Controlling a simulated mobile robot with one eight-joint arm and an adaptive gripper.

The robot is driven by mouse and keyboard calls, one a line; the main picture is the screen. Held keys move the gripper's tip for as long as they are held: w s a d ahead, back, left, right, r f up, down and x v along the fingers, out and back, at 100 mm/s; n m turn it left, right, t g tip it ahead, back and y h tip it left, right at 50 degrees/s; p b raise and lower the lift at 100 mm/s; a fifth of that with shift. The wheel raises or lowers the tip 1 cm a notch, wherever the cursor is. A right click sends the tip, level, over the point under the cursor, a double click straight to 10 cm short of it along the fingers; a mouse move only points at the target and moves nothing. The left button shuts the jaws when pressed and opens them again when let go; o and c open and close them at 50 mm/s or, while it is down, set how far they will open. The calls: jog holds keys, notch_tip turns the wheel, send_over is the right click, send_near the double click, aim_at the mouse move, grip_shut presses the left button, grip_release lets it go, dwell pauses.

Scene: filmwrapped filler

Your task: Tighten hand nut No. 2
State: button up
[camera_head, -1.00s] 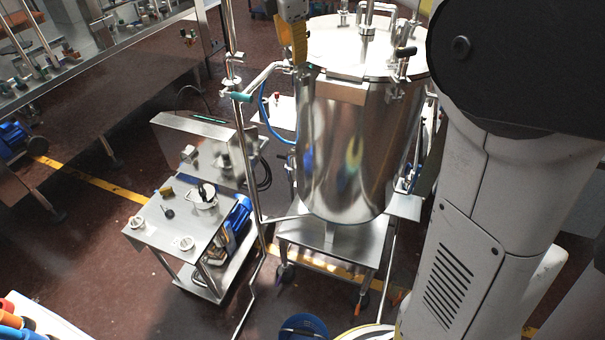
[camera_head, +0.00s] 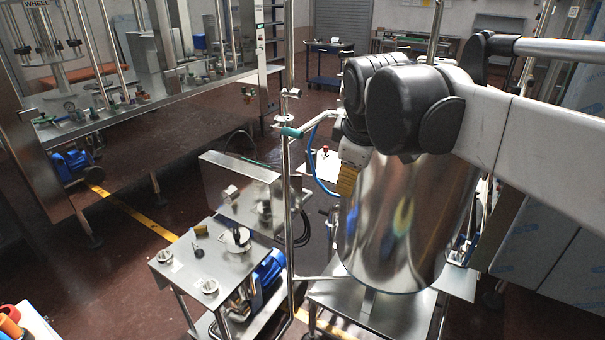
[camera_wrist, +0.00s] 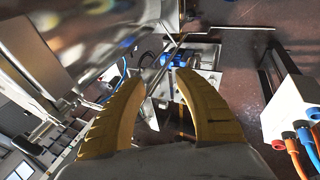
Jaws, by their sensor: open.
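My gripper (camera_head: 347,181) shows its yellow fingers at the upper left side of the steel tank (camera_head: 400,225) in the head view. In the wrist view my gripper (camera_wrist: 160,77) is open, with nothing between its two yellow fingers. The tank's lid is hidden behind my arm in the head view. I cannot make out a hand nut numbered 2 in either view; any nuts on the lid are hidden.
A vertical steel pole (camera_head: 288,190) with a teal-handled valve (camera_head: 291,132) stands left of the tank. A steel cart (camera_head: 185,262) with small parts is at lower left. In the wrist view, a white box (camera_wrist: 291,108) with blue and orange connectors is at right.

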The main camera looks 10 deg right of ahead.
jog(key=shift+m, duration=0.7)
jog(key=shift+s+a+f+b, duration=0.15)
jog(key=shift+s+f+b, duration=0.25)
jog(key=shift+s+f, duration=0.4)
jog(key=shift+s+a+f+b, duration=0.15)
jog(key=shift+s+f+b, duration=0.2)
jog(key=shift+s+f, duration=0.35)
jog(key=shift+w, duration=0.25)
